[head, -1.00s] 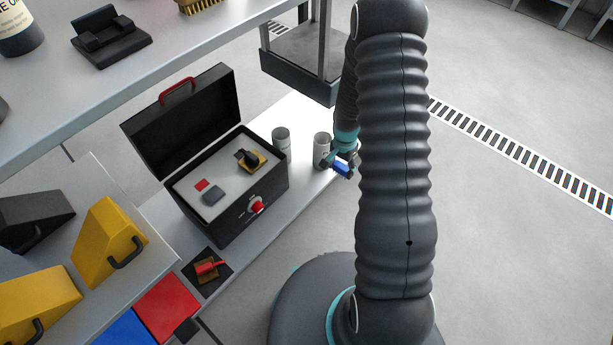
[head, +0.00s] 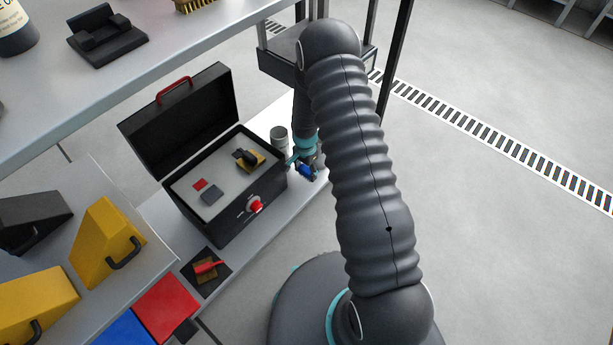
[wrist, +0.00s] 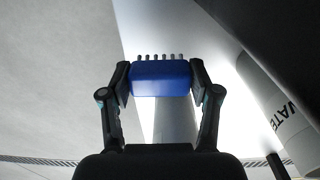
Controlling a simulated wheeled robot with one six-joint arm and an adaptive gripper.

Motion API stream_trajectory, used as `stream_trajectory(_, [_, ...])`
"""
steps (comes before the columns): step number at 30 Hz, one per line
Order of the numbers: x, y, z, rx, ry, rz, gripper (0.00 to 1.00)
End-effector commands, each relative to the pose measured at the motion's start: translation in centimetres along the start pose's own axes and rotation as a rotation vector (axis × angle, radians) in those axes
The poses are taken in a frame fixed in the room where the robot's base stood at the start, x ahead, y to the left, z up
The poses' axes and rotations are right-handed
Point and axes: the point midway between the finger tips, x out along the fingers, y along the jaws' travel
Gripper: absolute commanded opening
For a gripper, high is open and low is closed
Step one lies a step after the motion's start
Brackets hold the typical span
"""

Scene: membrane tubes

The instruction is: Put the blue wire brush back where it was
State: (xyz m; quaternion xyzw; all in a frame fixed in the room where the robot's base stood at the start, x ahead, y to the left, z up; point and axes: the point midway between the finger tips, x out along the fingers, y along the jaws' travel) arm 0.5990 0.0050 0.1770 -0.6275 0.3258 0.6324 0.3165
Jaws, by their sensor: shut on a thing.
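The blue wire brush (wrist: 160,80) is between the two fingers of my gripper (wrist: 160,78) in the wrist view, its short metal bristles pointing up in the picture. My gripper is shut on it at both ends. In the head view the brush (head: 306,170) shows as a small blue block at the end of my arm, at the right end of the white bench, close to the grey tube. My gripper (head: 305,163) is small there and partly hidden.
A grey-white tube (head: 279,136) stands beside the open black box (head: 240,215). A labelled white tube (wrist: 278,112) is at right in the wrist view. Red (head: 168,305) and blue (head: 124,330) squares lie at the front.

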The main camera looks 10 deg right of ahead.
Motion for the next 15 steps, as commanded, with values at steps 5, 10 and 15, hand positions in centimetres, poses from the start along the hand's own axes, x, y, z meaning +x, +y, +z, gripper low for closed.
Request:
stream_trajectory(5, [2.4,0.0,0.0,0.0,-0.001,0.001,0.29])
stream_trajectory(10, [3.6,0.0,0.0,-0.001,0.0,0.0,0.29])
stream_trajectory(15, [3.6,0.0,0.0,-0.001,0.0,0.0,0.29])
